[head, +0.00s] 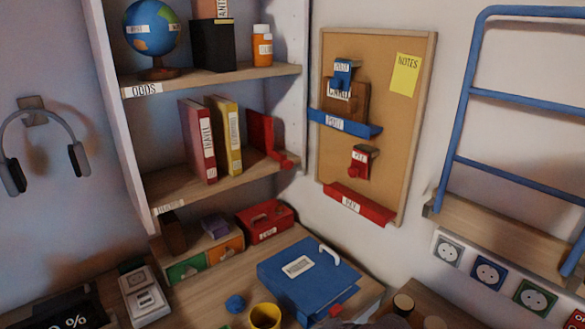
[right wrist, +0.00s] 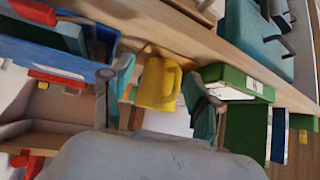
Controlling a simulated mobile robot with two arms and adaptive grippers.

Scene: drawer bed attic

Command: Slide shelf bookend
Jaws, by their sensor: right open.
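The red bookend (head: 262,130) stands upright on the middle shelf (head: 230,184), right of the books, with a small red tab low at its right front. A red book (head: 198,142) and a yellow book (head: 228,134) lean on the same shelf. A gap shows between the yellow book and the bookend. My right gripper (right wrist: 160,75) is open in the right wrist view, with a yellow mug (right wrist: 156,84) seen between its fingers; I cannot tell how far beyond them it is. The mug also stands at the bottom of the head view (head: 265,316). My left gripper is not in view.
A blue box (head: 306,280) with a white handle sits on the desk below the shelves, beside a red case (head: 266,220). A corkboard (head: 391,140) with blue and red holders hangs right of the shelves. A globe (head: 152,28) stands on the upper shelf.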

